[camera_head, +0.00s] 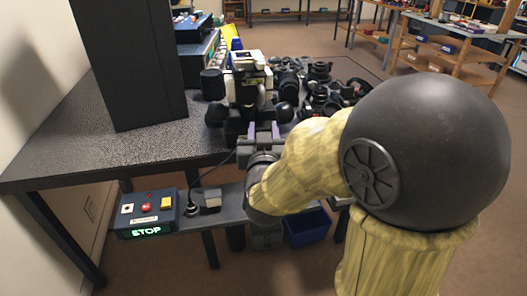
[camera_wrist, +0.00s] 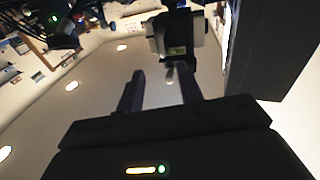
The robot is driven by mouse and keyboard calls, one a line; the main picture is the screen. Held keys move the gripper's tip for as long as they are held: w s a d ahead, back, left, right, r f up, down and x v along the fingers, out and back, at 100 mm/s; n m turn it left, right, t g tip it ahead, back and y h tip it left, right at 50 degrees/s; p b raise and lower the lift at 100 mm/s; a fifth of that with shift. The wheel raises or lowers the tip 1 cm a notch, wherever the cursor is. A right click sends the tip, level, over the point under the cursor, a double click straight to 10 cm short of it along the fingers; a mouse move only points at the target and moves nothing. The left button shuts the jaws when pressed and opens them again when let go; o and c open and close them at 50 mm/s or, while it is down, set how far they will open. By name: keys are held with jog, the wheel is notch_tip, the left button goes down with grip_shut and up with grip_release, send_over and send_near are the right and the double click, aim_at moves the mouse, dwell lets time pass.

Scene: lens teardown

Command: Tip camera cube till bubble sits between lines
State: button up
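The camera cube is probably the cream-and-black device (camera_head: 248,80) standing among black parts on the dark table in the head view. In the wrist view, a pale boxy device with a dark middle and a small yellowish label (camera_wrist: 177,40) shows beyond the fingertips, upper middle. I cannot make out a bubble or lines in either view. My gripper (camera_head: 263,130) is in front of the device at the table's near edge. In the wrist view my gripper (camera_wrist: 160,82) has its two dark fingers apart, with nothing clearly held between them.
A tall black panel (camera_head: 128,60) stands left on the table (camera_head: 80,135). Black lenses and camera parts (camera_head: 318,85) crowd the right of the device. A box with a lit STOP sign (camera_head: 147,213) sits on a lower shelf. The table's front left is clear.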

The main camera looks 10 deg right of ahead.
jog(key=shift+b+v, duration=1.35)
jog(key=shift+v, duration=0.4)
jog(key=shift+f, duration=0.1)
notch_tip(320, 180, down, 12)
jog(key=n+g+y, duration=0.2)
jog(key=g+y, duration=0.2)
jog(key=g, duration=0.2)
jog(key=s+d+f+g, duration=0.3)
jog(key=s+f+g, duration=0.65)
jog(key=s, duration=0.25)
notch_tip(320, 180, up, 37)
jog(key=p, duration=3.8)
jog(key=shift+s+p, duration=0.3)
jog(key=shift+s, duration=0.15)
jog(key=shift+d+f, duration=0.15)
